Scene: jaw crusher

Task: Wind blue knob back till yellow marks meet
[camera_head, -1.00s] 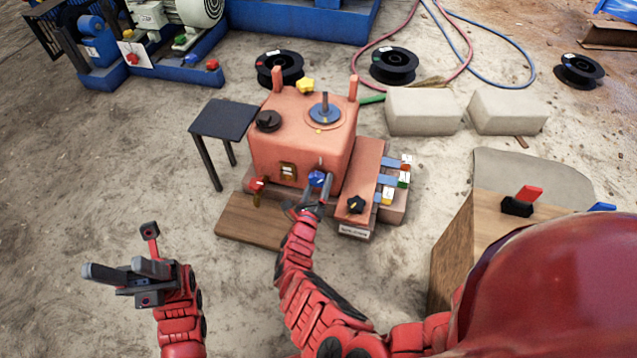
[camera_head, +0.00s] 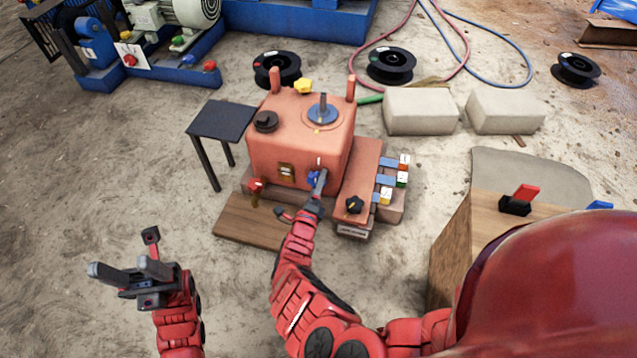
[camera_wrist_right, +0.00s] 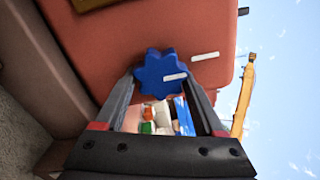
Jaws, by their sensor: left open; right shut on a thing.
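The blue knob (camera_head: 313,177) sits on the front face of the red housing (camera_head: 300,135). My right gripper (camera_head: 318,184) is shut on it, and partly hides it in the head view. In the right wrist view the blue lobed knob (camera_wrist_right: 160,75) sits between the two fingertips of my right gripper (camera_wrist_right: 162,85). A pale mark shows on the knob, and another pale mark (camera_wrist_right: 205,56) on the housing beside it. The marks are roughly parallel, with a gap and a sideways offset between them. My left gripper (camera_head: 130,272) is open and empty, left of the housing.
A red knob (camera_head: 256,185) and a black knob (camera_head: 354,204) flank the blue one. A dark side table (camera_head: 222,121) stands left of the housing. A wooden box (camera_head: 452,245) with a red-handled switch (camera_head: 521,198) is at right. Bare ground lies at left.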

